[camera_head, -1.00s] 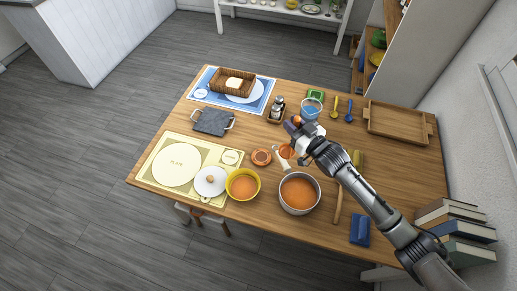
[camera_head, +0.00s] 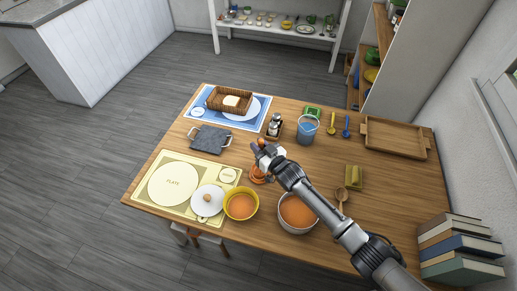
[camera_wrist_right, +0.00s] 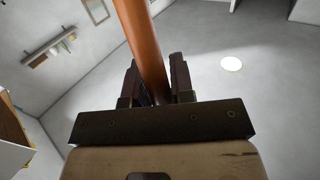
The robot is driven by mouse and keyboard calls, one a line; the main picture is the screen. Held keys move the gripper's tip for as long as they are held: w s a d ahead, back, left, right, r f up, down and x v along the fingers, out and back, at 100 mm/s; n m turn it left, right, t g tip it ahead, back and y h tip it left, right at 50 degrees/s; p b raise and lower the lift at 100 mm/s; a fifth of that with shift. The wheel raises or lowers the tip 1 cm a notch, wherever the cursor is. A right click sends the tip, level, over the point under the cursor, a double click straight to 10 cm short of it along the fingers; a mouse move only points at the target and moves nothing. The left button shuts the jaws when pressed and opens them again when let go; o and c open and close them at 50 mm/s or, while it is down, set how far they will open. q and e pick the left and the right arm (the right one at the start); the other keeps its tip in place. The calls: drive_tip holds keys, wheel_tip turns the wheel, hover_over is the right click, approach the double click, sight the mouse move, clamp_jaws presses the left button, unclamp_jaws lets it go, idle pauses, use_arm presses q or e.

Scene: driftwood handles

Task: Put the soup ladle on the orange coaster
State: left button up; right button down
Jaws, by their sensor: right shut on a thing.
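My right gripper (camera_head: 266,153) is above the middle of the table, with its fingers shut on the soup ladle. The ladle's orange-brown handle (camera_wrist_right: 144,40) stands between the fingers in the right wrist view. In the head view the gripper hides most of the ladle. The orange coaster (camera_head: 257,178) shows just below the gripper, partly covered. Whether the ladle touches the coaster or hangs above it, I cannot tell. My left gripper is not in view.
A yellow bowl (camera_head: 240,205) and a steel pot (camera_head: 290,228), both with orange contents, stand near the front. A blue-filled container (camera_head: 307,130) stands behind the gripper. A wooden tray (camera_head: 396,140) is at right.

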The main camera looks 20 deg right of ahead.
drive_tip(key=shift+f, duration=0.75)
drive_tip(key=shift+f, duration=0.2)
drive_tip(key=c, duration=1)
unclamp_jaws()
